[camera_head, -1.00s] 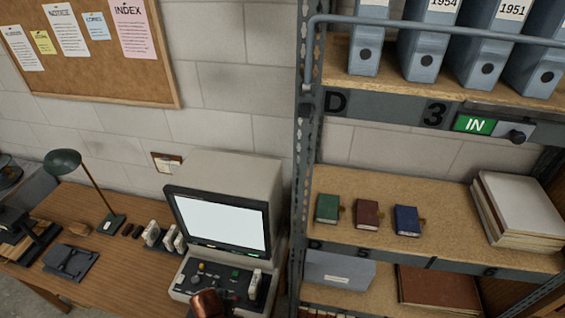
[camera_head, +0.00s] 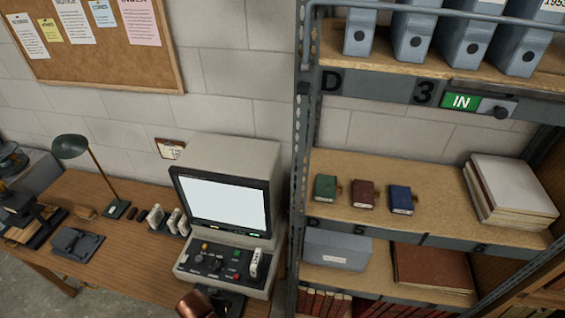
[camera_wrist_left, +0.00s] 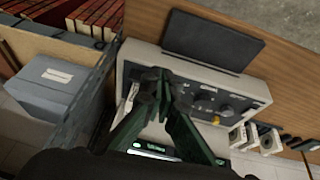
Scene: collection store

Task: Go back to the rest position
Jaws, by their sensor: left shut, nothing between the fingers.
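My left arm enters the head view at the bottom edge, with a copper-coloured link in front of the terminal (camera_head: 222,195). The left gripper (camera_wrist_left: 155,85) shows in the wrist view as dark green fingers, closed together and empty. It is over the terminal's control panel (camera_wrist_left: 205,97), which has knobs and buttons. Whether the fingers touch the panel cannot be told. In the head view the gripper is mostly cut off at the bottom, below the panel. My right gripper is not in view.
The wooden desk (camera_head: 110,232) also carries a lamp (camera_head: 90,165) and a dark device (camera_head: 76,243). A metal shelf unit stands right of the terminal, with green (camera_head: 325,188), maroon (camera_head: 363,194) and blue (camera_head: 401,199) small books, a paper stack (camera_head: 510,188) and a grey box (camera_head: 337,249).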

